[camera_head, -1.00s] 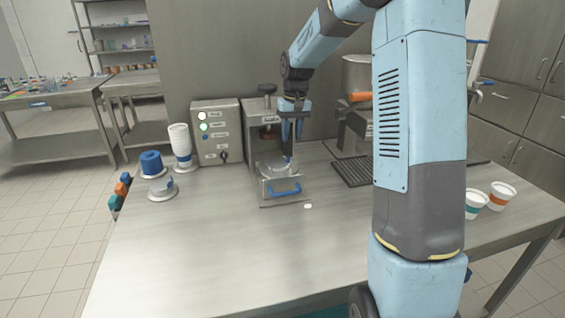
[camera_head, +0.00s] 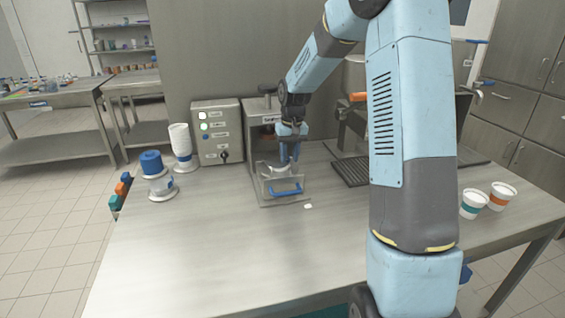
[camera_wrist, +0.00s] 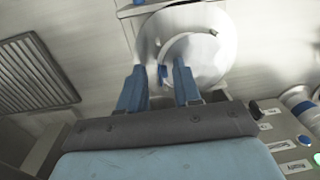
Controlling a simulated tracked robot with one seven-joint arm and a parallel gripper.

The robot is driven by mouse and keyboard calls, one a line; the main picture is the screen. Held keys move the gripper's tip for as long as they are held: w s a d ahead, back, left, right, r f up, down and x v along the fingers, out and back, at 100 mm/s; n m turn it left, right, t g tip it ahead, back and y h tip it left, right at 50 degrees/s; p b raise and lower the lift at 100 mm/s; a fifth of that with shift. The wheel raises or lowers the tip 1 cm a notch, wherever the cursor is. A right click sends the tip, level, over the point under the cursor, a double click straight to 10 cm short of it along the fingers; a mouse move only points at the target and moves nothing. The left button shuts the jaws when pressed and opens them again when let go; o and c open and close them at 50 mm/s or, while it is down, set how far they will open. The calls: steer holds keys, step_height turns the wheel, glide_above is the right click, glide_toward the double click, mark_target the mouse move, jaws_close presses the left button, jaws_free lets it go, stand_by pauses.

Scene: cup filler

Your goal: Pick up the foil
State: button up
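My gripper (camera_head: 289,160) is at the sealing machine (camera_head: 262,120), over its clear pull-out tray with a blue handle (camera_head: 286,190). In the wrist view my gripper (camera_wrist: 158,66) has its two blue fingers apart. A round, pale, shiny piece (camera_wrist: 208,50) lies ahead of and partly behind the fingers, with a small blue part (camera_wrist: 162,74) showing between them. I cannot tell whether this round piece is the foil or whether the fingers touch it. A small white disc (camera_head: 308,206) lies on the table in front of the tray.
A control box (camera_head: 216,132) with lit buttons stands left of the machine. Two cups (camera_head: 473,204) stand at the right. The table's front (camera_head: 230,250) is clear.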

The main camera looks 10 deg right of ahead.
jaws_close()
steer(key=shift+r, duration=0.1)
stand_by(0.6)
